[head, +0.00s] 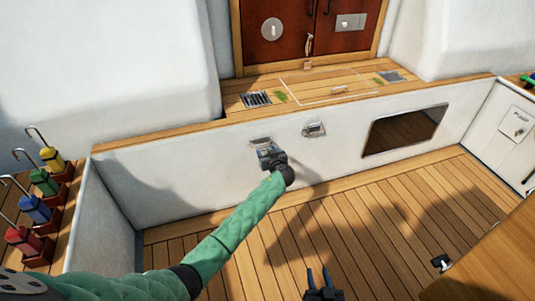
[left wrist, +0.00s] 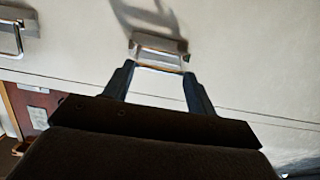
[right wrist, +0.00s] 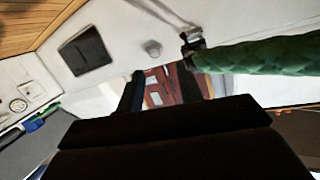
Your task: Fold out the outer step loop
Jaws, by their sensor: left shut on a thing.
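Two metal step loops are mounted on the white vertical wall below the wooden ledge. The left one (head: 260,141) is partly hidden by my left gripper (head: 268,154). In the left wrist view, this loop (left wrist: 160,50) lies between my left fingertips (left wrist: 158,68), which are shut on it. How far it stands out from the wall is hard to tell. The other step loop (head: 314,130) sits to its right, untouched, and also shows in the left wrist view (left wrist: 12,36). My right gripper (head: 320,277) is open and empty, low in front of the wall.
A dark rectangular recess (head: 404,130) is in the wall to the right. Winch-handle-like coloured items (head: 42,183) with hooks stand on the left bench. A wooden panel (head: 490,255) fills the lower right. The teak floor (head: 375,205) between is mostly clear.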

